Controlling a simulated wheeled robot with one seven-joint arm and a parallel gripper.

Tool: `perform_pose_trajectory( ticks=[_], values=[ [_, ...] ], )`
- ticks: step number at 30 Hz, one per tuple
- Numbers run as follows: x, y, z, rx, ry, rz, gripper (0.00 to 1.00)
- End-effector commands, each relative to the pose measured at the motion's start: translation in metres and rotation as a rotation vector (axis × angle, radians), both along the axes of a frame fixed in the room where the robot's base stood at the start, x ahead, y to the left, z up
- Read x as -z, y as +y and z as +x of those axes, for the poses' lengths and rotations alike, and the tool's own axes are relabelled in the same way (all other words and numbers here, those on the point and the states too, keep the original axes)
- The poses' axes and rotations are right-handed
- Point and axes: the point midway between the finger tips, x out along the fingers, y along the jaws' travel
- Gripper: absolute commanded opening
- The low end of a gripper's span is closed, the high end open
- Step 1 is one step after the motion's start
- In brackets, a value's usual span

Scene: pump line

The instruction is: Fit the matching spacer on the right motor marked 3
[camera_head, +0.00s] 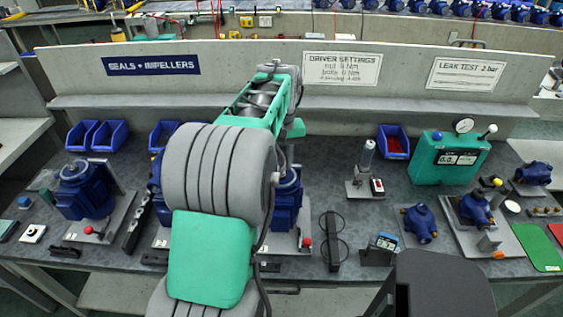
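A blue motor (287,200) stands just right of my arm, partly hidden by it, on a grey base with a red-knobbed lever (306,241). Another blue motor (84,190) stands at the left on a similar base. More blue shows between them at the left edge of my arm (222,185), mostly hidden. No mark 3 is readable on any motor. I cannot pick out a spacer with certainty; dark rings (333,222) beside a dark upright bar lie right of the arm. My arm reaches forward over the bench, and its gripper is hidden behind the arm's links.
Blue bins (108,136) stand at the back left, and a bin with red contents (393,142) at the back right. A green leak tester (449,158), a small driver stand (366,170) and blue pump parts (421,222) occupy the right side. A low wall (420,65) closes the back.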

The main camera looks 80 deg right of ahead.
Motion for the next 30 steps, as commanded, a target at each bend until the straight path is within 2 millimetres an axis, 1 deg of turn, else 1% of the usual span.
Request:
perform_pose_trajectory(
  ticks=[13,14,23,28,30],
  values=[
    [0.0024,-0.0001,0.0,0.0,0.0,0.0,0.0],
    [0.0025,-0.0002,0.0,0.0,0.0,-0.001,0.26],
    [0.0022,-0.0002,0.0,0.0,0.0,0.0,0.51],
    [0.0022,-0.0002,0.0,0.0,0.0,0.0,0.51],
    [0.0022,-0.0002,0.0001,0.0,0.0,0.0,0.56]
  ],
)
